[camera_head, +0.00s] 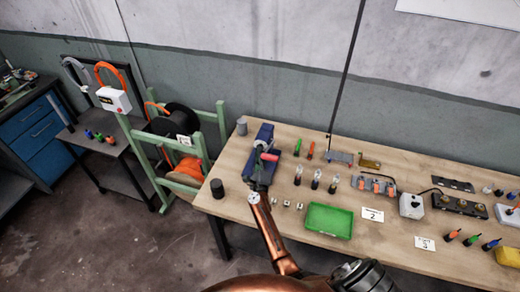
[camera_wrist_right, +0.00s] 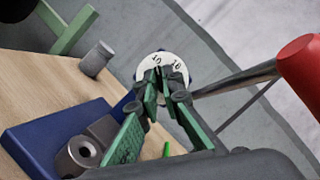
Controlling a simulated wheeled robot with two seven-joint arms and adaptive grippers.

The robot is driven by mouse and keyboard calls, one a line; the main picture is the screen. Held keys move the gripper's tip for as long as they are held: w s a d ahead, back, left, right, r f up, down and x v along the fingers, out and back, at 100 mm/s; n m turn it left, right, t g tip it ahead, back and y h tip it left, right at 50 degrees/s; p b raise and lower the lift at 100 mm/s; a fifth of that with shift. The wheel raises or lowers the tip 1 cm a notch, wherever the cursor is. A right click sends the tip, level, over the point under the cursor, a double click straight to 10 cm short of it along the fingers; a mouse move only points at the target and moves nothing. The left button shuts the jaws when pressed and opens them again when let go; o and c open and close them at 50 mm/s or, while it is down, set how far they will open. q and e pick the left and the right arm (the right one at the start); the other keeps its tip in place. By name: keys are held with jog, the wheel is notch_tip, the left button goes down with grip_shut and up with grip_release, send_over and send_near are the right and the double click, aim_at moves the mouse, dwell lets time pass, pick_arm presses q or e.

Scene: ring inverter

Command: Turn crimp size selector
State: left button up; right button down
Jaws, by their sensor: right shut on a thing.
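The crimping tool stands on a blue base (camera_head: 265,131) at the left part of the wooden table. Its lever has a red grip (camera_head: 269,157), which also shows at the right in the wrist view (camera_wrist_right: 304,62). The white round selector dial (camera_wrist_right: 148,70) carries black numbers, of which 10 and 16 can be read. My right gripper (camera_wrist_right: 165,82) has its green fingers closed on the middle of the dial, covering its centre and lower part. In the head view my right gripper (camera_head: 259,172) is small and partly merges with the tool. My left gripper is not in view.
A grey cylinder (camera_head: 241,127) stands behind the tool and a black one (camera_head: 217,188) in front-left. A green tray (camera_head: 329,220), screwdrivers, bottles and connectors lie to the right. A green reel stand (camera_head: 190,140) is left of the table. Bare wood lies between the black cylinder and the tool.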

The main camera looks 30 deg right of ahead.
jog(key=shift+a, duration=0.1)
dwell(0.3)
jog(key=c, duration=2.1)
grip_release()
